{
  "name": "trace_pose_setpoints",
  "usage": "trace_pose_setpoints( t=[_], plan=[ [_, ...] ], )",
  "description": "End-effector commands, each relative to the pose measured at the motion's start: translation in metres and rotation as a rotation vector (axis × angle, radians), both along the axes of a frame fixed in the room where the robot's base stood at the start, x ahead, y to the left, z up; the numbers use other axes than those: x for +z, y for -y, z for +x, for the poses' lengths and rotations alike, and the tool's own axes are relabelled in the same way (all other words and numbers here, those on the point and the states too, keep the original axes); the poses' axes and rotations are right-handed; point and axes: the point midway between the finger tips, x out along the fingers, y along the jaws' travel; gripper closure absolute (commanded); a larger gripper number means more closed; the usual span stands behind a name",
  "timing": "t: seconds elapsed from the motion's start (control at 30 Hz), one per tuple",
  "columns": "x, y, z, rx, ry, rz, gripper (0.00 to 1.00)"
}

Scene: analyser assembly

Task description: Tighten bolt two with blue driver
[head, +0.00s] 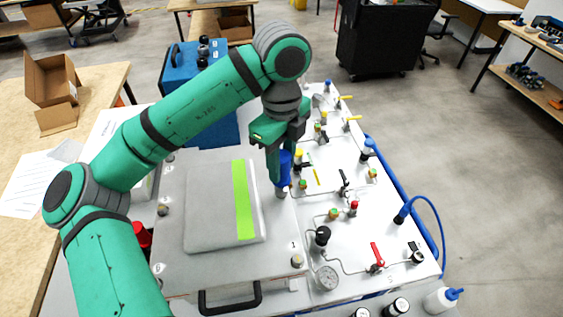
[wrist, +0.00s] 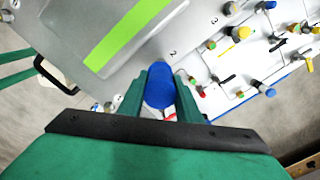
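The blue driver (head: 284,168) stands upright in my gripper (head: 277,148), at the right edge of the grey cover panel (head: 172,238). In the wrist view the driver's blue handle (wrist: 159,86) sits between the two green fingers of my gripper (wrist: 159,88), which are shut on it. The driver's lower end is over a bolt (head: 282,192) on the panel's right side; whether it is seated cannot be told. In the wrist view a "2" label shows on the panel just above the driver. Another bolt (head: 297,260) stands by the label 1 at the near right corner.
Right of the panel is a white board with valves, a pressure gauge (head: 326,277) and a red-handled valve (head: 376,257). A black handle (head: 230,298) is on the panel's front. A blue case (head: 186,66) stands behind. A white bottle (head: 442,299) is at the near right.

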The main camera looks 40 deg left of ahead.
Motion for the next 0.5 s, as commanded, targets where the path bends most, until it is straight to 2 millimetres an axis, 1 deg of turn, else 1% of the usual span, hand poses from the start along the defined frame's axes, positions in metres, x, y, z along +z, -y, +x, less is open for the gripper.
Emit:
trace_pose_setpoints(
  t=[0.03, 0.07, 0.1, 0.27, 0.5],
  plan=[
    [0.000, 0.000, 0.000, 0.000, 0.000, 0.000, 0.89],
    [0.000, 0.000, 0.000, 0.000, 0.000, 0.000, 0.96],
    [0.000, 0.000, 0.000, 0.000, 0.000, 0.000, 1.00],
    [0.002, 0.000, 0.000, 0.000, 0.000, 0.000, 1.00],
    [0.012, -0.001, 0.000, 0.001, 0.002, 0.002, 1.00]
  ],
)
